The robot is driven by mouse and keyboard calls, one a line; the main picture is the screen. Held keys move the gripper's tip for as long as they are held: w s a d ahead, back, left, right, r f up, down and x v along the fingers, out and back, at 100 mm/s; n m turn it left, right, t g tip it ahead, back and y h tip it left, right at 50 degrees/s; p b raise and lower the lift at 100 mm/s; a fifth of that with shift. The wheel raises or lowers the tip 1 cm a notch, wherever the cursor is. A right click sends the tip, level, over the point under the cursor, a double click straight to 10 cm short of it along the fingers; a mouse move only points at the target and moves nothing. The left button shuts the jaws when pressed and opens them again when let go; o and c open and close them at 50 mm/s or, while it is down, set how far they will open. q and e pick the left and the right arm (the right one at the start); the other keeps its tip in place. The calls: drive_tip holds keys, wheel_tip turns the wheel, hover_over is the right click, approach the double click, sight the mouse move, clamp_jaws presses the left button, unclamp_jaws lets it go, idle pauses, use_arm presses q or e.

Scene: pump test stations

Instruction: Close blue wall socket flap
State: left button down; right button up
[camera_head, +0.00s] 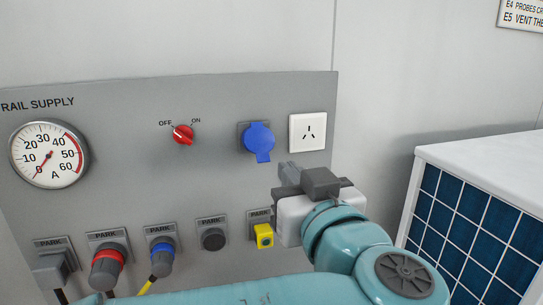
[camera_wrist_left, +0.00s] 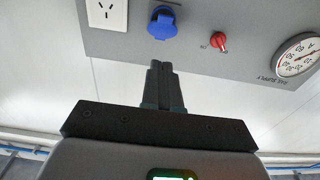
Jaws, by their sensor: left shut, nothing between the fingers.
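The blue wall socket flap (camera_head: 258,137) is on the grey panel, left of a white outlet. Its round blue face shows, with a tab pointing down. I cannot tell whether it lies flat against its socket. It also shows at the top of the left wrist view (camera_wrist_left: 162,25). My left gripper (camera_head: 285,171) is shut and empty, below and right of the flap, and it does not appear to touch it. Its dark fingers (camera_wrist_left: 157,72) lie together in the left wrist view, pointing toward the panel. My right gripper is not in view.
The white outlet (camera_head: 308,132), a red knob (camera_head: 183,134) and a gauge (camera_head: 48,154) share the panel. Parked plugs line the panel's bottom, with a yellow one (camera_head: 264,236) near my arm. A white-topped cabinet (camera_head: 480,155) with blue panels stands at right.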

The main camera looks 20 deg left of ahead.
sight(263, 155)
use_arm(q)
drive_tip(key=p+x, duration=0.1)
drive_tip(key=x, duration=0.2)
drive_tip(key=f+p+x, duration=0.1)
drive_tip(key=x, duration=0.2)
drive_tip(key=f+p+x, duration=0.1)
drive_tip(key=x, duration=0.2)
drive_tip(key=shift+a, duration=0.1)
drive_tip(key=shift+w+a+f, duration=0.15)
drive_tip(key=shift+a+f, duration=0.05)
drive_tip(key=shift+f, duration=0.1)
drive_tip(key=shift+w+f, duration=0.1)
drive_tip(key=shift+w, duration=0.05)
